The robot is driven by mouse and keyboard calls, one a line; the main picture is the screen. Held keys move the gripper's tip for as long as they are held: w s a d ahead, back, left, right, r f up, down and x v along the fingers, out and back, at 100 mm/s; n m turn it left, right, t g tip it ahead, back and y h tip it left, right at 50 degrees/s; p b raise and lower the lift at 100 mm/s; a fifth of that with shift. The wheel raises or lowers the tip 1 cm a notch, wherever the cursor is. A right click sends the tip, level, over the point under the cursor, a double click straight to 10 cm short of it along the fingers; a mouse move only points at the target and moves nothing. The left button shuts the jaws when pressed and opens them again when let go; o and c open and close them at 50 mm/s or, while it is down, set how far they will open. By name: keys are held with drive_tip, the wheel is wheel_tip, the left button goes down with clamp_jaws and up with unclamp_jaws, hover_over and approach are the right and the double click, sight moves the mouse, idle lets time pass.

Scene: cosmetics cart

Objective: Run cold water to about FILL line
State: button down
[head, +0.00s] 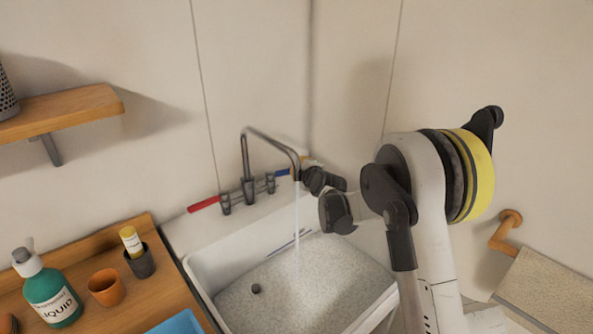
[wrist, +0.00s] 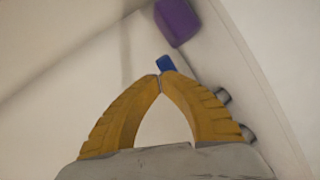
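The white sink (head: 205,268) has a dark metal faucet (head: 246,160) at its back. A thin stream of water (head: 297,222) falls from the spout into the basin. The red handle (head: 204,204) points left; the blue handle (head: 283,173) is at the right, partly behind the spout. My gripper (wrist: 161,77) has its yellow fingertips together, with the blue handle (wrist: 166,64) just beyond them; I cannot tell whether they touch. In the head view my wrist hides most of the fingers. The basin bottom looks speckled grey; the water level and FILL line are not clear.
A wooden counter (head: 150,306) at left holds a green soap bottle (head: 53,297), an orange cup (head: 106,287) and a dark cup (head: 140,262) with a yellow tube. A purple object (wrist: 177,20) shows beyond the blue handle. A wooden shelf (head: 65,110) is on the wall.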

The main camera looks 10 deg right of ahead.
drive_tip(key=shift+w+a, duration=0.15)
drive_tip(key=shift+w, duration=0.6)
idle(0.3)
